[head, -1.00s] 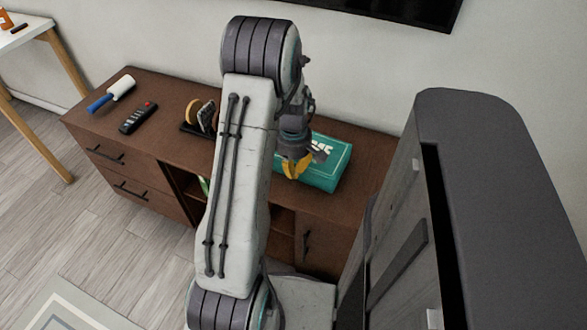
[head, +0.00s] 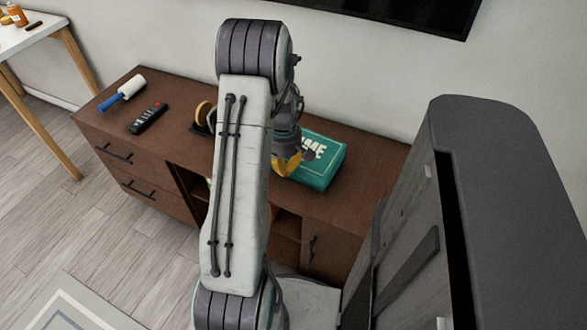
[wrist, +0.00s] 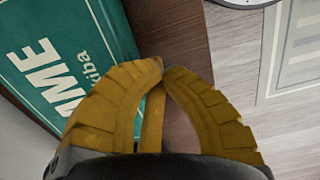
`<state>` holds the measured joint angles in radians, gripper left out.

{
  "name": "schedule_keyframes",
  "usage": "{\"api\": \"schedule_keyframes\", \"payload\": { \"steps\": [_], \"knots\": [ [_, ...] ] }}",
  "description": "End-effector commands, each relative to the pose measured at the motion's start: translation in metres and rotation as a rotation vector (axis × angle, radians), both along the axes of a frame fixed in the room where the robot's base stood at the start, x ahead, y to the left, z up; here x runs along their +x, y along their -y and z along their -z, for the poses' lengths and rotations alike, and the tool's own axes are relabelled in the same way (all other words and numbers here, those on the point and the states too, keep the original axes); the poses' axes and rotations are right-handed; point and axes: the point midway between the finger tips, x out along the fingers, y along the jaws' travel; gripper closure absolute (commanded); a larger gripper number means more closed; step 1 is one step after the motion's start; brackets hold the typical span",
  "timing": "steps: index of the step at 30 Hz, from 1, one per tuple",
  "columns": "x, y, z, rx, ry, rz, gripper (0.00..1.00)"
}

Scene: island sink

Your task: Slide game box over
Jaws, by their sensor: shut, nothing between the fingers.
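The game box (head: 322,163) is teal with white lettering and lies flat on the brown wooden cabinet. In the wrist view the game box (wrist: 62,62) fills the upper left, with large white letters on it. My gripper (head: 298,168) has yellow fingers and is at the box's left front part in the head view. In the wrist view my gripper (wrist: 163,72) has its fingertips together with nothing between them. The left finger overlaps the box's edge in that view; I cannot tell if it touches. My arm hides the box's left part in the head view.
The cabinet top (head: 180,122) also holds a lint roller (head: 123,92), a black remote (head: 148,117) and a partly hidden holder with round pieces (head: 203,114) to the left. Bare cabinet top lies to the box's right. A television (head: 400,12) hangs above.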

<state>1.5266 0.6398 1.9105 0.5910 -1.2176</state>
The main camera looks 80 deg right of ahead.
Motion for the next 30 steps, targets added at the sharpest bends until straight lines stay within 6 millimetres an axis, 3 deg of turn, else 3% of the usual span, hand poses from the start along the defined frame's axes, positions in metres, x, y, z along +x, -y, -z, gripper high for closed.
{"api": "schedule_keyframes", "payload": {
  "steps": [9,25,30],
  "knots": [
    [0.018,0.000,0.002,0.004,-0.001,-0.005,1.00],
    [0.021,0.000,0.002,0.005,0.000,-0.003,1.00],
    [0.021,-0.001,0.002,0.005,0.000,-0.002,0.84]
  ]
}}
